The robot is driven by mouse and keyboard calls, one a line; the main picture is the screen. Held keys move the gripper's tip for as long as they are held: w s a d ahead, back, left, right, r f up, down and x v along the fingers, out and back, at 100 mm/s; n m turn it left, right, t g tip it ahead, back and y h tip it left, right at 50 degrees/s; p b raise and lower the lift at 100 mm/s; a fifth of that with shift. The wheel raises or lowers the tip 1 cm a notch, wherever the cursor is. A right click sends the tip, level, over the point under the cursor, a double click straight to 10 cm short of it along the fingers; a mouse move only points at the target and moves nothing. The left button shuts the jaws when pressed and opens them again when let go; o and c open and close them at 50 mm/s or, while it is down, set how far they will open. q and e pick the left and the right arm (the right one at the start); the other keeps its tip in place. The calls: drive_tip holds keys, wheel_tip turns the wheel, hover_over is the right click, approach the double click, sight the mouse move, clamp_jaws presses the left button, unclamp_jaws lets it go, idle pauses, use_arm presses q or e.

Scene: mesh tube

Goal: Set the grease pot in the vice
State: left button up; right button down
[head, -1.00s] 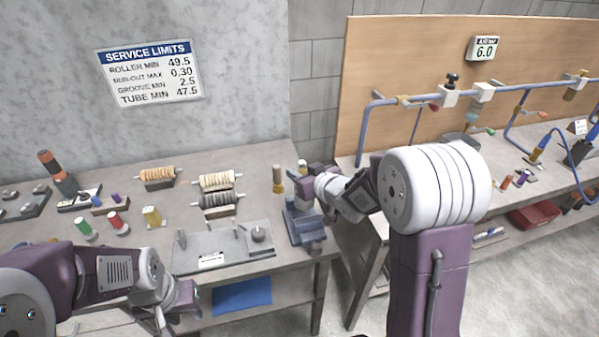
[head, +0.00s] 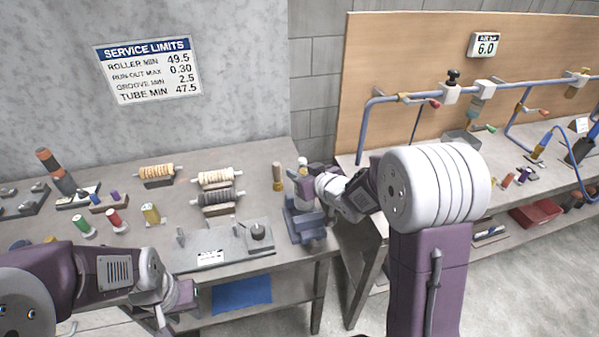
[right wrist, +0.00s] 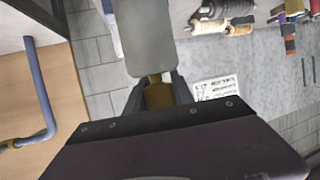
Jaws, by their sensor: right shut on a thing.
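My right gripper (head: 303,173) is shut on the grease pot (head: 303,161), just above the vice. In the head view only the pot's pale top shows over the fingers. In the right wrist view the pot (right wrist: 146,35) has a grey-green upper part close to the camera and a brass-coloured part between the fingers (right wrist: 158,95). The blue-grey vice (head: 305,226) stands at the bench's right front corner; the gripper and forearm hide some of its back. I cannot tell if the pot touches it. My left gripper (head: 182,298) hangs by the bench's front edge, its fingers unclear.
A tan-topped, brass-bodied piece (head: 277,177) stands just left of the vice. A grey plate fixture (head: 222,247) lies in front. Rollers on stands (head: 218,190) and coloured spools (head: 117,220) are further left. A second bench with a blue pipe frame (head: 361,135) stands right.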

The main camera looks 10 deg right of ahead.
drive_tip(key=shift+f+b, duration=1.85)
drive_tip(key=shift+f, duration=0.25)
idle(1.4)
drive_tip(key=c, duration=1)
unclamp_jaws()
drive_tip(key=p+v, duration=0.1)
drive_tip(key=v, duration=0.7)
drive_tip(key=shift+s+r, duration=0.15)
drive_tip(key=shift+s, duration=0.1)
drive_tip(key=shift+s+d, duration=0.15)
drive_tip(key=shift+s, duration=0.2)
